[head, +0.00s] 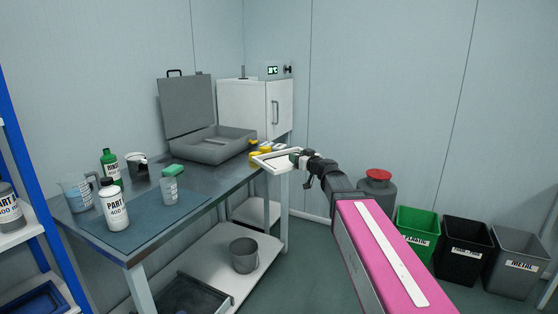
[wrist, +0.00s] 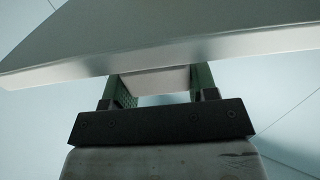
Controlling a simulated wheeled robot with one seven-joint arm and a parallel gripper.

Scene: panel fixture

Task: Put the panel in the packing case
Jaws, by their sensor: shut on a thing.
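The panel (head: 272,163) is a pale, flat piece with a raised edge, held out over the table's right end in the head view. In the wrist view the panel (wrist: 180,50) spans the top as a broad grey-white sheet. My gripper (head: 296,156) is shut on a tab of it; in the wrist view the green-padded fingers (wrist: 158,82) stand on both sides of that tab. The packing case (head: 225,146) is grey and stands open on the table, lid upright at the back, just left of and behind the panel.
A white cabinet (head: 256,107) stands behind the case. Bottles, a jug (head: 77,192) and a beaker (head: 169,189) occupy the table's left part. Bins (head: 417,232) and a red-topped canister (head: 377,190) stand on the right.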

